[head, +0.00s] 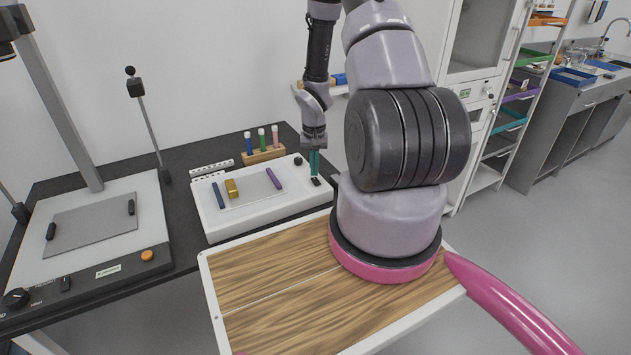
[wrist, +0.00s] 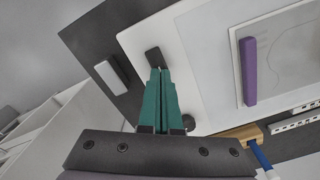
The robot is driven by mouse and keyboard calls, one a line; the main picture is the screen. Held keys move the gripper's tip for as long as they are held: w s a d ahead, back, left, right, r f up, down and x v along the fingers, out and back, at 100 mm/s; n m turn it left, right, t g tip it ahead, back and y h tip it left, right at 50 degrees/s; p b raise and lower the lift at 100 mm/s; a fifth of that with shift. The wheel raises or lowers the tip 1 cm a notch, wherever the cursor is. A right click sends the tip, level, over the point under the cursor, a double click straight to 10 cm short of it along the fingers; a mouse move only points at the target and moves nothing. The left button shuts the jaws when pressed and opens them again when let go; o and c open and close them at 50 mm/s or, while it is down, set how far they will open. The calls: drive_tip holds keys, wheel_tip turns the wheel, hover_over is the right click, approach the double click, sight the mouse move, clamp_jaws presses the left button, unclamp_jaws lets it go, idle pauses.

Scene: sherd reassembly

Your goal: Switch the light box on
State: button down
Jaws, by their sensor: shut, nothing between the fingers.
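The light box (head: 228,225) is a low white slab on the dark bench, with a pale panel on top; I cannot tell whether it is lit. It also fills the upper right of the wrist view (wrist: 192,62). A small black rocker switch (head: 317,182) sits near its right end, and it shows in the wrist view (wrist: 153,57) just beyond my fingertips. My gripper (head: 315,172), with teal fingers, points down over that end. Its fingers are shut and empty, and the tips (wrist: 160,72) are right at the switch; I cannot tell whether they touch it.
On the panel lie a blue bar (head: 218,195), a gold block (head: 232,188) and a purple bar (head: 274,179). A black knob (head: 298,161) sits behind the switch. A wooden rack (head: 263,155) of coloured tubes stands behind the box. A copy stand (head: 120,255) is at left.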

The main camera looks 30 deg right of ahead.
sight(314, 178)
drive_tip(key=shift+f, duration=0.75)
idle(0.3)
drive_tip(key=shift+r, duration=3.5)
